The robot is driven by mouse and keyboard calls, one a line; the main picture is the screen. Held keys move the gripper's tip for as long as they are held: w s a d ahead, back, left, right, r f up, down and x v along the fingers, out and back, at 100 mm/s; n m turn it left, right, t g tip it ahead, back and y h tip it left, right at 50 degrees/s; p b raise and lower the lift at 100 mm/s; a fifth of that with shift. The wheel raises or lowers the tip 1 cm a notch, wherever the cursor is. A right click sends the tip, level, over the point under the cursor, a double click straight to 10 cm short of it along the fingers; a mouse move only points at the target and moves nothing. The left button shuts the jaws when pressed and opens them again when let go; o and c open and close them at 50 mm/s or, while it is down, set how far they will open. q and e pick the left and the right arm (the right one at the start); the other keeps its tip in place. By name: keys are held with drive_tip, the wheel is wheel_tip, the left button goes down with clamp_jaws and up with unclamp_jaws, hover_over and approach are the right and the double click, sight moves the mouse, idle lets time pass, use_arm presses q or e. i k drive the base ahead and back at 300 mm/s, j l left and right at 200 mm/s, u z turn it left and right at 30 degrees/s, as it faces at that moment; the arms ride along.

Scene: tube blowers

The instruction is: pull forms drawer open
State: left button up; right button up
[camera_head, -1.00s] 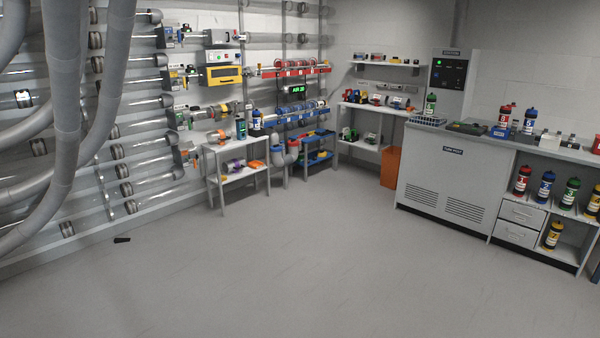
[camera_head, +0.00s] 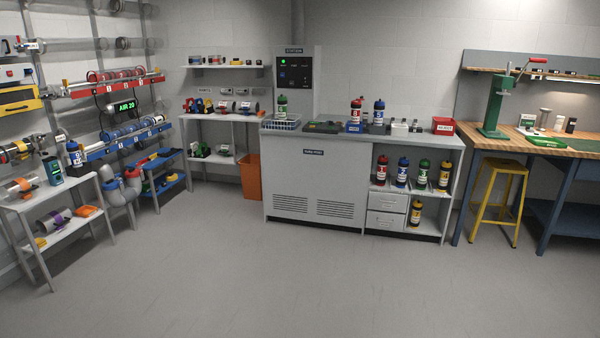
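The unit stands across the room from me. Neither of my grippers shows in the head view.
The floor (camera_head: 290,285) before the drawers is clear. A yellow stool (camera_head: 497,200) stands right of the unit at a workbench (camera_head: 555,148). An orange bin (camera_head: 250,177) is left of the unit. Several bottles, one of them a yellow bottle (camera_head: 415,213), stand beside the drawers.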

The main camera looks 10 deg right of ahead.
sight(387, 195)
drive_tip(key=i+l+z, duration=0.15)
drive_tip(key=i+z, duration=0.25)
drive_tip(key=i, duration=0.75)
drive_tip(key=i+j+z, duration=0.15)
drive_tip(key=i+z, duration=0.25)
drive_tip(key=i, duration=0.7)
